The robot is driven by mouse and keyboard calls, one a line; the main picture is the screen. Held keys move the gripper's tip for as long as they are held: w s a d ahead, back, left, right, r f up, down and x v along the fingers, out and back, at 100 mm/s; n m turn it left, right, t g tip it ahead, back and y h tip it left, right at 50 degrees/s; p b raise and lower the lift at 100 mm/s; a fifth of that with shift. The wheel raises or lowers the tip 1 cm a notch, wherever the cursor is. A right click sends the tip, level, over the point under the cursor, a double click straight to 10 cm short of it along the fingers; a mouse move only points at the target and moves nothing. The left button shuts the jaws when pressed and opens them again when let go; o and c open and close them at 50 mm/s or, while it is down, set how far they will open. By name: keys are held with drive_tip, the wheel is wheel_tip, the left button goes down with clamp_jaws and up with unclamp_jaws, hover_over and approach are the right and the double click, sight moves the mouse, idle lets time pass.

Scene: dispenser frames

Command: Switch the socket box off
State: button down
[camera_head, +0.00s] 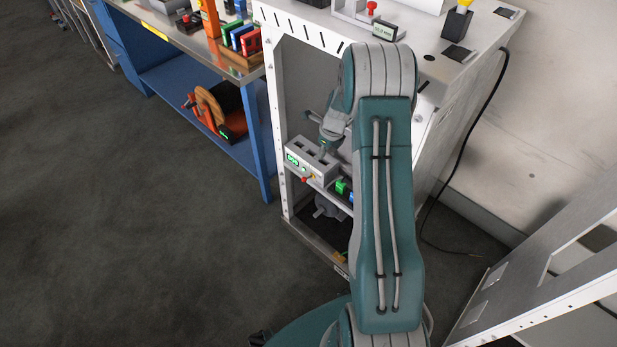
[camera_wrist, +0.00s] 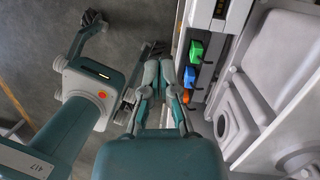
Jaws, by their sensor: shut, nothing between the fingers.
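The socket box appears to be the grey box (camera_head: 304,160) on a shelf inside the white cabinet. It has dark slots on top and green lit spots on its front. In the wrist view the shut fingers (camera_wrist: 160,66) lie left of the cabinet front. A pale box with a dark slot (camera_wrist: 207,12), probably the same one, is cut off at the top.
Green (camera_head: 341,186) and blue blocks sit right of the box; the wrist view shows green (camera_wrist: 196,50), blue and orange ones. My arm hides the cabinet's right part. A blue bench (camera_head: 180,75) stands left. The cabinet's white front post (camera_head: 279,130) is near the gripper. Floor at left is clear.

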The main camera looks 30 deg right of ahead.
drive_tip(key=f+m, duration=0.1)
drive_tip(key=d+f, duration=0.1)
drive_tip(key=f, duration=0.1)
drive_tip(key=shift+d+f+m, duration=0.1)
drive_tip(key=shift+f+m, duration=0.15)
drive_tip(key=shift+m, duration=0.15)
approach(310, 177)
drive_tip(key=s+a+f, duration=0.2)
drive_tip(key=s+f, duration=0.1)
drive_tip(key=s, duration=0.1)
drive_tip(key=w+f, duration=0.1)
drive_tip(key=w+a+f, duration=0.1)
drive_tip(key=f, duration=0.1)
drive_tip(key=shift+w+a, duration=0.2)
drive_tip(key=shift+w, duration=0.15)
drive_tip(key=shift+d+f, duration=0.15)
drive_tip(key=shift+d, duration=0.05)
